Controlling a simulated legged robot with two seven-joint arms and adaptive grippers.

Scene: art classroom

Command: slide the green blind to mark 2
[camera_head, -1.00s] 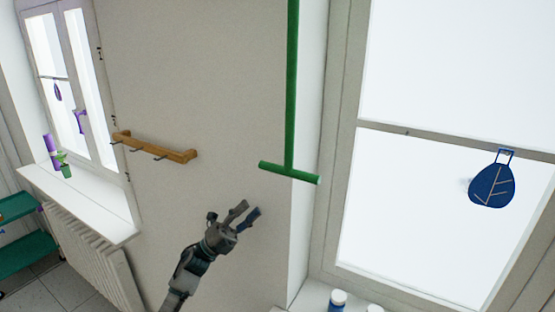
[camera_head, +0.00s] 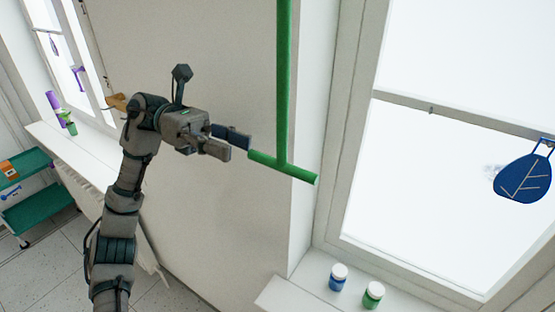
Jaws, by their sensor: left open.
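A green T-shaped handle (camera_head: 283,166) hangs in front of the wall beside the right window. Its long green rod (camera_head: 283,80) runs up out of the picture and its crossbar tilts down to the right. My left gripper (camera_head: 239,145) is open, with its fingers pointing right at the left end of the crossbar. The fingertips look very near or touching that end; I cannot tell which. Nothing is between the fingers. No mark numbers show in this view. My right gripper is not in view.
A wooden hook rail (camera_head: 117,102) on the wall is mostly hidden behind my left arm. Blue (camera_head: 338,277) and green (camera_head: 373,295) jars stand on the right windowsill. A blue leaf ornament (camera_head: 523,178) hangs at the window. A green cart (camera_head: 38,213) stands far left.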

